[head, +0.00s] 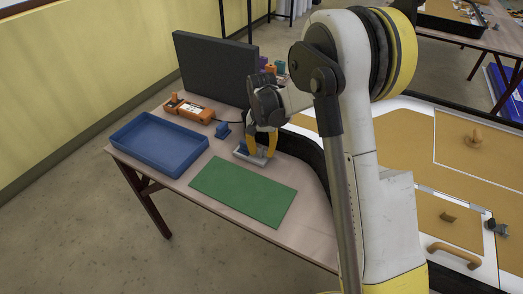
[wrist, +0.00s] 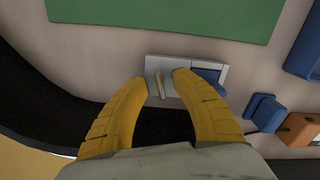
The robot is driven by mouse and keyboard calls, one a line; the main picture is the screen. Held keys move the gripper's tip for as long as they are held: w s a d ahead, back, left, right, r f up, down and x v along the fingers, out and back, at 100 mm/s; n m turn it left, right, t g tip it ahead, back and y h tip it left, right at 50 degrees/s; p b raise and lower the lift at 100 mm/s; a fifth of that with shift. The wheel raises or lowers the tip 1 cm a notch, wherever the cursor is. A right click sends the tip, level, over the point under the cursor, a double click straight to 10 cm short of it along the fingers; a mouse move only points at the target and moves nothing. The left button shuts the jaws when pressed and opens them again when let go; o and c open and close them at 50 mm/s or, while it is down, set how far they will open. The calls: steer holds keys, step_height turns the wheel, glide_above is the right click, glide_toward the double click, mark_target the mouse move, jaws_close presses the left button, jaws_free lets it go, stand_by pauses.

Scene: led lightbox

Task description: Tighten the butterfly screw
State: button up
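A small grey metal fixture (head: 243,156) with a blue part lies on the table, just behind the green mat. In the wrist view the fixture (wrist: 185,66) shows as a flat grey plate with a blue block (wrist: 208,77) at its right side. A thin pale upright piece (wrist: 160,84), which looks like the butterfly screw, stands on its left part. My gripper (head: 261,152) reaches down over the fixture. In the wrist view its two yellow fingers (wrist: 161,81) are apart, one on each side of the pale piece, with visible gaps. Contact is not visible.
A green mat (head: 243,190) lies in front of the fixture and a blue tray (head: 120,134) to its left. A small blue block (head: 223,130) and an orange device (head: 190,108) are behind. A dark panel (head: 212,68) stands at the table's back.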

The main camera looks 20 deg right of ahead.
mark_target(262, 150)
steer(key=shift+r, duration=0.15)
steer(key=shift+r+p, duration=2.05)
steer(key=shift+r, duration=0.9)
steer(key=r+p, duration=0.1)
steer(key=p, duration=0.1)
steer(key=shift+r+n+p, duration=0.1)
steer(key=shift+n+p, duration=0.2)
steer(key=shift+p, duration=0.1)
steer(key=shift+f+b, duration=2.3)
steer(key=shift+f, duration=1.4)
steer(key=shift+c, duration=0.2)
